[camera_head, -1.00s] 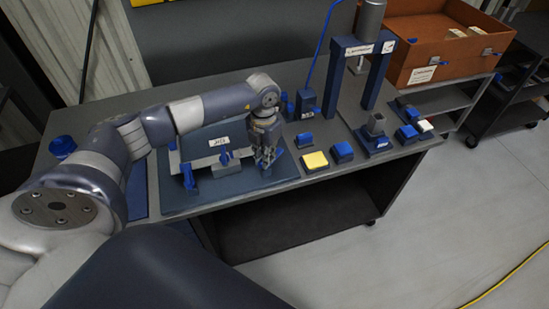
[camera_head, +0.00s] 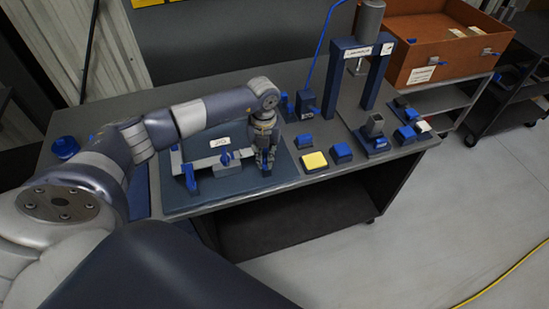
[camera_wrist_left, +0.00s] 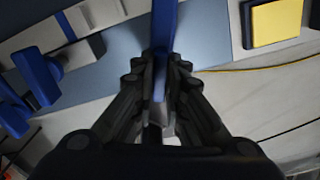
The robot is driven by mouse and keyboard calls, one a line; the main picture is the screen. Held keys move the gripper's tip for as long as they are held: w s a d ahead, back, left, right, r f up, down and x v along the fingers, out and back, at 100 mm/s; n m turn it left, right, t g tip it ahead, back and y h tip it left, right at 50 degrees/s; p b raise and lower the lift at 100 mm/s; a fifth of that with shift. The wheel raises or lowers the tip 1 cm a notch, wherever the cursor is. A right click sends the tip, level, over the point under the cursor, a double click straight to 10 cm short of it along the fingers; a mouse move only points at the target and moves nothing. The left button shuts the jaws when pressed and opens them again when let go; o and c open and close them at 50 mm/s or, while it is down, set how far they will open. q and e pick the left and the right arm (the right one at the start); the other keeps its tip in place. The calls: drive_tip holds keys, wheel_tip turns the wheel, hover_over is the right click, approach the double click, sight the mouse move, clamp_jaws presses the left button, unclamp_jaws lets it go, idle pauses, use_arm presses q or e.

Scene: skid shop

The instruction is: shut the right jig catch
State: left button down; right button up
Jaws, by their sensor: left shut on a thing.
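The jig (camera_head: 208,160), a grey bar with a white label and blue catches, sits on a dark blue-grey mat (camera_head: 230,190) on the bench. Its left blue catch (camera_head: 190,180) stands upright at the left end. My left gripper (camera_head: 266,168) is at the jig's right end, pointing down. In the left wrist view it is shut on a blue upright lever (camera_wrist_left: 162,45), the right jig catch, which runs between the fingers. The catch is mostly hidden by the gripper in the head view. My right gripper is not in view.
A yellow-topped block (camera_head: 314,161) and blue blocks (camera_head: 341,153) lie just right of the mat. A blue press frame (camera_head: 357,75) stands behind them. An orange-brown crate (camera_head: 440,55) is on a shelf at the right. The bench's front edge is close to the mat.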

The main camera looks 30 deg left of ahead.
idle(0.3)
use_arm(q)
drive_tip(key=shift+r+n+p, duration=0.15)
drive_tip(key=shift+n+p, duration=0.3)
drive_tip(key=shift+n, duration=0.55)
drive_tip(key=n, duration=0.2)
drive_tip(key=shift+n+p, duration=0.3)
drive_tip(key=shift+p, duration=0.05)
drive_tip(key=c, duration=1.6)
unclamp_jaws()
drive_tip(key=shift+o, duration=0.2)
